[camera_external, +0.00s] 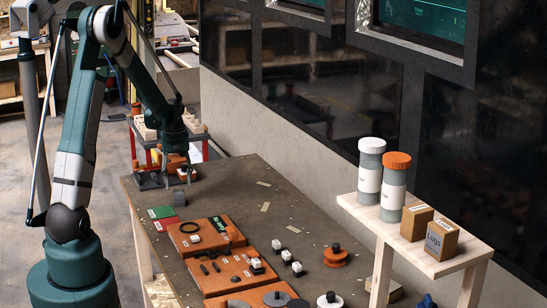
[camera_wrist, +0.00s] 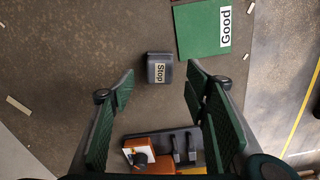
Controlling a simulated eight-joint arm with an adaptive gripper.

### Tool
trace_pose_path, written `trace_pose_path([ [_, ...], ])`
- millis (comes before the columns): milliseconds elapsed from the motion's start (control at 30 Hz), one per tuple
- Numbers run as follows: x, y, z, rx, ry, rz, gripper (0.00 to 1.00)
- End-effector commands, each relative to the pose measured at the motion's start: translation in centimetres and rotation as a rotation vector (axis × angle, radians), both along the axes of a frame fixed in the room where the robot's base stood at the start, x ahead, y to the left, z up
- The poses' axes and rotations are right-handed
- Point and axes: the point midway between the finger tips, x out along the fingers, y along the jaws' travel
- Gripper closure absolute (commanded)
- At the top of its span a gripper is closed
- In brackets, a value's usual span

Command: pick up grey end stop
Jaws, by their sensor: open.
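The grey end stop (camera_wrist: 160,69) is a small dark grey block with a "Stop" label, seen in the wrist view near the fingertips. In the external view it appears as a small grey block (camera_external: 179,198) on the table, beside the green patch. My gripper (camera_wrist: 160,78) is open and empty, with green padded fingers to the left and right of the block's line. Neither finger appears to touch it. In the external view my gripper (camera_external: 167,178) is over the table's far left end; its fingertips are hard to make out there.
A green "Good" patch (camera_wrist: 202,30) lies close to the block, with a red patch (camera_external: 167,224) beside it. A dark holder with an orange part (camera_wrist: 140,148) sits between the finger bases in the wrist view. Orange trays (camera_external: 205,236) occupy the near table; the table's edge is close.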

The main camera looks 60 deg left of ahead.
Motion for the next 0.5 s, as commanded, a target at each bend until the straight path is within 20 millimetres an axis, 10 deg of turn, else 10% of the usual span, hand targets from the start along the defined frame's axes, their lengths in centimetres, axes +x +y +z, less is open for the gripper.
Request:
trace_pose_path([
  [500,0.0,0.0,-2.2,0.000,0.000,0.000,0.54],
])
